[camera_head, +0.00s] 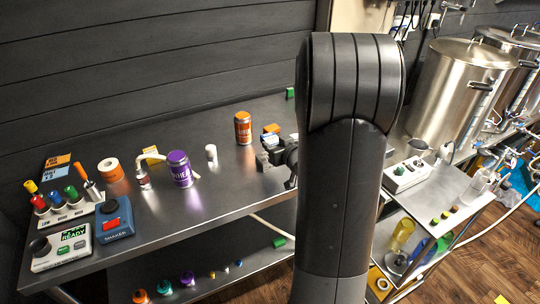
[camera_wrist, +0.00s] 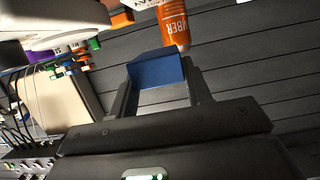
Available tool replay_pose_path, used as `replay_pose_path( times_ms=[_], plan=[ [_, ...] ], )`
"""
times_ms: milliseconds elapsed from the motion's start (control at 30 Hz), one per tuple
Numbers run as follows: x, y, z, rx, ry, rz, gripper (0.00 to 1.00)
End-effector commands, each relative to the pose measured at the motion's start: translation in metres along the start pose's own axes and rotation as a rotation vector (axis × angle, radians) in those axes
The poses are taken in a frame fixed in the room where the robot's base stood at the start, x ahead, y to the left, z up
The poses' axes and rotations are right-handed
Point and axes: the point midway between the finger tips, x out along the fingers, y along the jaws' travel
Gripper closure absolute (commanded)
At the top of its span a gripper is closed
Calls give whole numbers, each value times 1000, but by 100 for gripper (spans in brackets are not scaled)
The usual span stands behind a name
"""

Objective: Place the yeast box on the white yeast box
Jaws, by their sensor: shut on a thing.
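My gripper (camera_wrist: 157,84) is shut on a blue box (camera_wrist: 156,73), which sits between its two fingers in the wrist view. In the head view my gripper (camera_head: 272,154) is above the steel table's right part, with small blue and orange box faces (camera_head: 271,130) just behind it. I take the held box to be the yeast box; its label is not readable. I cannot clearly pick out a white yeast box. A white piece with dark marks (camera_wrist: 139,4) is cut off at the wrist view's top edge and may be it.
An orange can (camera_head: 243,128) stands left of my gripper. My arm hides the table's right end. The front middle is clear.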

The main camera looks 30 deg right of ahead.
Motion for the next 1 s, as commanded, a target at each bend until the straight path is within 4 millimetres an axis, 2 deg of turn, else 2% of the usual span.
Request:
replay_pose_path(
  times_ms=[100, 267, 600, 967, 1000],
  plan=[
    [13, -10, 5, 0, 0, -2, 77],
    [18, -13, 9, 0, 1, 0, 77],
    [29, -13, 44, 1, 0, 0, 77],
    [30, -12, 47, 0, 1, 0, 77],
    [30, -12, 47, 0, 2, 0, 54]
  ],
)
